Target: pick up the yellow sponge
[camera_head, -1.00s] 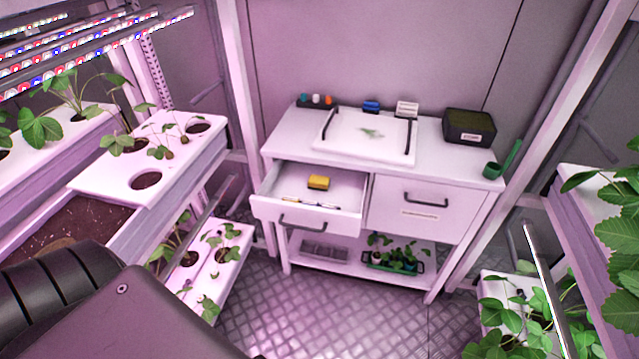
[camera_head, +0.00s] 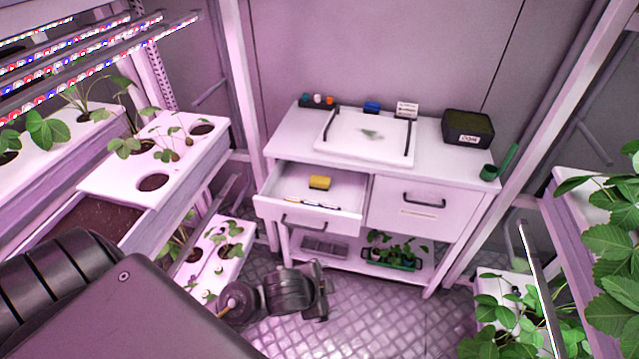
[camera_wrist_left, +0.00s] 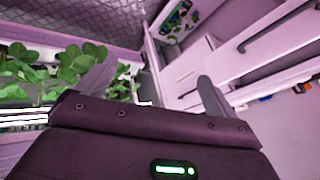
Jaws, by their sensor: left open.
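The yellow sponge (camera_head: 320,182) lies in the open left drawer (camera_head: 283,214) of the white cabinet, behind some thin pen-like items near the drawer front. My left arm comes in from the lower left in the head view, and a dark jointed part of it shows low in front of the cabinet. In the left wrist view my left gripper (camera_wrist_left: 157,72) is open, its two fingers wide apart with nothing between them. It is apart from the sponge, which I cannot make out surely in that view. My right gripper is not in view.
The cabinet top holds a white tray (camera_head: 345,152), a dark box (camera_head: 467,138) and a green scoop (camera_head: 500,164). Plant racks (camera_head: 150,165) stand at left and right. A lower shelf holds a green plant tray (camera_head: 392,262). The floor before the cabinet has free room.

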